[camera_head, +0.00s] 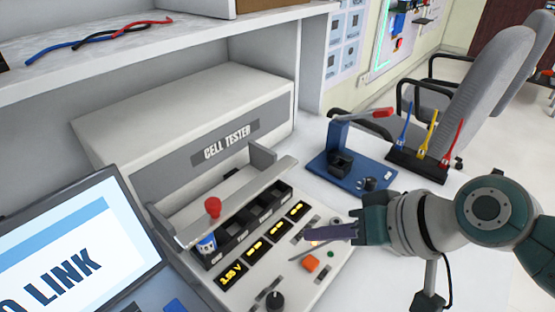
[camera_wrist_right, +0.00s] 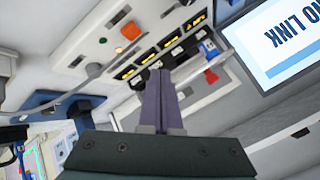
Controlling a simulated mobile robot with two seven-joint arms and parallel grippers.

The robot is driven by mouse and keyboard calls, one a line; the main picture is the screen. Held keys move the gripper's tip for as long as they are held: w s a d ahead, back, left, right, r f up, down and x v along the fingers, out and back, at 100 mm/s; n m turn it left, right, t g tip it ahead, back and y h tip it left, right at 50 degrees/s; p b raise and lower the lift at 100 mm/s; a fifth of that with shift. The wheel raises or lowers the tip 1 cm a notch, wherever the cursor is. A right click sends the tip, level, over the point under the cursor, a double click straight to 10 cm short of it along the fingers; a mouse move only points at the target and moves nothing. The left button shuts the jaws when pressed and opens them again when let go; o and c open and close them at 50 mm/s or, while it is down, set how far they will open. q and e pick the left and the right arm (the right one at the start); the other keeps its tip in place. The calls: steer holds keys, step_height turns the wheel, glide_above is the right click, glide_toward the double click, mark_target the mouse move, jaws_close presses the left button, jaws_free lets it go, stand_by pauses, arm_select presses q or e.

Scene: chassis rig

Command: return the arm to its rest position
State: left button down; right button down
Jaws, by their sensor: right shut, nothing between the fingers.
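My right gripper (camera_head: 312,233) reaches in from the right in the head view, over the front panel of the cell tester (camera_head: 225,150). Its purple fingers are together with nothing between them, and they also show pressed together in the right wrist view (camera_wrist_right: 158,80). The right arm is stretched out to the left above the bench. My left gripper does not show in either view.
A blue and white cell (camera_head: 206,243) sits in the left tester slot under a red knob (camera_head: 212,207). A blue stand (camera_head: 345,172) with a red lever and a black tool rack (camera_head: 416,165) stand behind the arm. A laptop (camera_head: 75,255) is at left.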

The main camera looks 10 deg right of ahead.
steer(key=s+d+r+n+g+h+p, duration=0.1)
steer(key=s+d+r+g+h+p, duration=0.15)
steer(key=s+r+p, duration=0.45)
steer(key=s+d+r+n+g+h+p, duration=0.1)
steer(key=s+d+r+h+p, duration=0.2)
steer(key=s+r, duration=0.75)
steer(key=w+a+p+v, duration=0.1)
steer(key=w+p+v, duration=0.1)
steer(key=p+v, duration=0.9)
steer(key=w+r+p+v, duration=0.1)
steer(key=w+p+v, duration=0.2)
steer(key=p+v, duration=0.9)
steer(key=w+a+r+p+v, duration=0.1)
steer(key=w+p+v, duration=0.1)
steer(key=p+v, duration=1)
steer(key=shift+w+r+h+p, duration=0.2)
steer(key=shift+r+h+p, duration=0.15)
steer(key=shift+p, duration=0.6)
steer(key=shift+f+t, duration=0.1)
steer(key=shift+t, duration=0.15)
